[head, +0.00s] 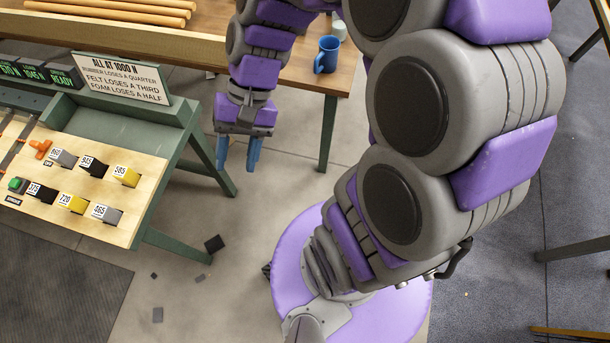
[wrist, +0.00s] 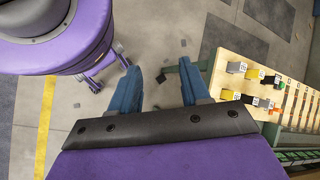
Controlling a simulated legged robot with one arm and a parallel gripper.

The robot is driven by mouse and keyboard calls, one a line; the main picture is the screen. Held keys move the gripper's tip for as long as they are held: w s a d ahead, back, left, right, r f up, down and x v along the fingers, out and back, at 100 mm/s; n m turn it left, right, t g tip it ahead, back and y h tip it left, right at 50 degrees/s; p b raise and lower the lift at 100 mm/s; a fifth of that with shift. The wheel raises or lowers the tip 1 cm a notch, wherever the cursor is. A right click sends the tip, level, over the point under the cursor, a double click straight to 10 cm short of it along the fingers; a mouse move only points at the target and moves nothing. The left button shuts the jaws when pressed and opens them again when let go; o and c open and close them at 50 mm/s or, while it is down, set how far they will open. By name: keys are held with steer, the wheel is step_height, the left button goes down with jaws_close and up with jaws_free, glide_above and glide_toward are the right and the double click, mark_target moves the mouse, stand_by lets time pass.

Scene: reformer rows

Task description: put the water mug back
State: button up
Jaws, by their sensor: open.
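A blue mug (head: 326,55) stands upright on the wooden table (head: 345,78) near its right end in the head view, with its handle towards the left. My gripper (head: 237,160) hangs pointing down, below and to the left of the mug, apart from it and over open floor. Its two blue fingers are spread with nothing between them. The wrist view shows the same open fingers (wrist: 160,92) with bare floor between them. The mug is not in the wrist view.
A green bench (head: 170,110) with a wooden panel (head: 85,225) of labelled blocks stands at the left. A sign (head: 122,78) rises behind it. Wooden rods (head: 130,12) lie on the table's far left. A pale cup (head: 339,28) stands behind the mug. Dark scraps (head: 214,243) lie on the floor.

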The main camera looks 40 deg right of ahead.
steer(key=s+d+n+t+h, duration=0.1)
steer(key=s+d+n+h, duration=0.3)
steer(key=s, duration=0.7)
steer(key=d+h, duration=0.2)
steer(key=d, duration=0.1)
steer(key=shift+t+h, duration=0.3)
steer(key=shift+t, duration=0.1)
steer(key=shift+d+f, duration=0.1)
